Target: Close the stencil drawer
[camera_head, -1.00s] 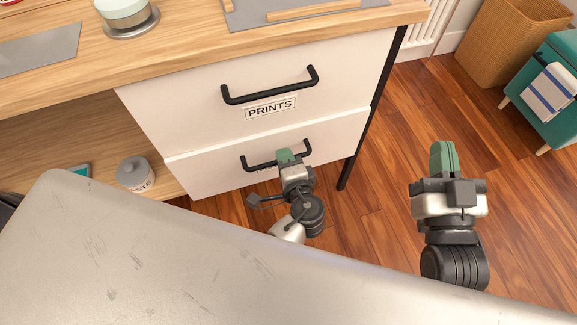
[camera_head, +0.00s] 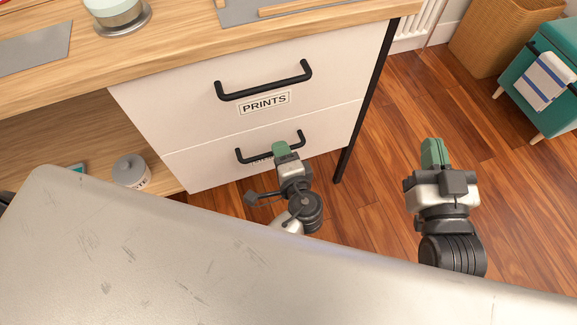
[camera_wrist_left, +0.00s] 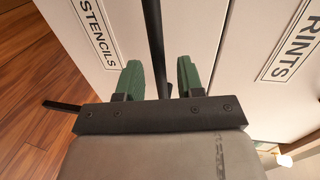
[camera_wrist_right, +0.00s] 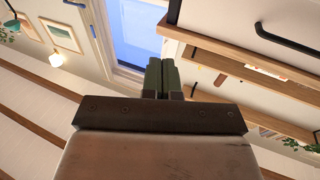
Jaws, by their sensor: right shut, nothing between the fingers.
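The stencil drawer (camera_head: 215,170) is the lower white front of the cabinet. In the head view its front looks about flush with the prints drawer above; I cannot tell if a small gap remains. Its label (camera_wrist_left: 98,32) reads STENCILS in the left wrist view. My left gripper (camera_head: 281,148) is at its black handle (camera_head: 242,156). In the left wrist view the green fingers (camera_wrist_left: 159,80) are apart, with the handle bar (camera_wrist_left: 153,35) between them. My right gripper (camera_head: 433,152) is shut and empty, out over the floor to the right.
The prints drawer (camera_head: 180,100) with its black handle (camera_head: 264,88) is above. The wooden desktop (camera_head: 180,55) overhangs it. A black desk leg (camera_head: 362,110) stands right of the drawers. A teal cabinet (camera_head: 530,105) and a wicker basket (camera_head: 495,40) stand farther right. Wooden floor lies between.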

